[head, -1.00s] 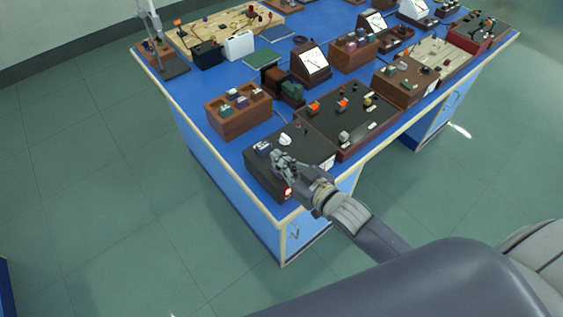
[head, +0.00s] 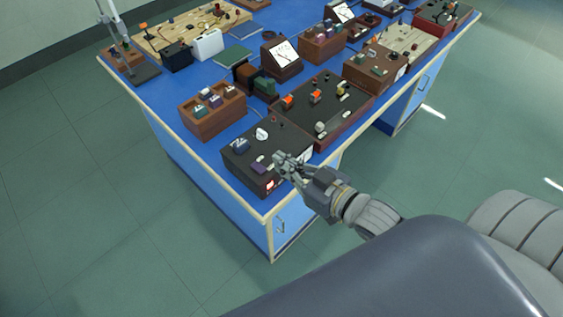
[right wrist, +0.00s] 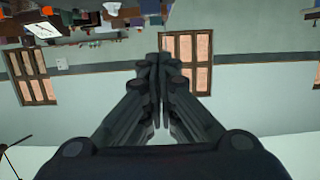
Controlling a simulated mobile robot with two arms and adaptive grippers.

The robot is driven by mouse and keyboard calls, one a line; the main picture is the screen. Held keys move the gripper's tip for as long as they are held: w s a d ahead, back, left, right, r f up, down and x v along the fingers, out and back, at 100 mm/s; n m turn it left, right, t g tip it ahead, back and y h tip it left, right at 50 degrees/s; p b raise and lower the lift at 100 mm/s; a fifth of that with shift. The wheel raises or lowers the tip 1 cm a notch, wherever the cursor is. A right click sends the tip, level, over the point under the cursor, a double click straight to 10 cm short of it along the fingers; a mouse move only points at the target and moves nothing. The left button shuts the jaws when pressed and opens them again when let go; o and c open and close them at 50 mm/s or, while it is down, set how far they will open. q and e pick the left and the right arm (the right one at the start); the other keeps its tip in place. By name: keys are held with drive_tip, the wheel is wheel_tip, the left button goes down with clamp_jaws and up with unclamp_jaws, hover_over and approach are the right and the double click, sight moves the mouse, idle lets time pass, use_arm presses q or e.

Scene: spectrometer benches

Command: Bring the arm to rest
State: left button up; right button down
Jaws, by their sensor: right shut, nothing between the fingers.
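My right gripper (head: 284,163) is at the near front corner of the blue bench, over or just in front of the dark box (head: 240,160) with small knobs. In the right wrist view its fingers (right wrist: 158,92) are pressed together with nothing between them. In that view the bench things hang upside down along the top left, apart from the fingers. A small red light (head: 270,185) shows on the box's front. Whether the fingertips touch the box, I cannot tell. My left gripper is not in view.
The blue bench (head: 170,105) carries a wooden block holder (head: 208,124), a larger dark panel (head: 296,122), a meter (head: 283,56) and several other instruments. Green floor (head: 80,190) is open on the left.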

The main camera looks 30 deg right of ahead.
idle(0.4)
drive_tip(key=s+d+f+m+g+h, duration=0.15)
drive_tip(key=s+f+g+h, duration=0.35)
drive_tip(key=s+f+g, duration=0.85)
drive_tip(key=s+f+t, duration=0.1)
drive_tip(key=s+f, duration=0.1)
drive_tip(key=f, duration=1.1)
drive_tip(key=s+f, duration=0.2)
drive_tip(key=f, duration=1)
drive_tip(key=s+d+f+g+b, duration=0.1)
drive_tip(key=s+d+f, duration=0.1)
drive_tip(key=s+f, duration=1.4)
drive_tip(key=shift+s+d+f, duration=0.3)
drive_tip(key=shift+s+f, duration=0.1)
drive_tip(key=shift+f, duration=0.25)
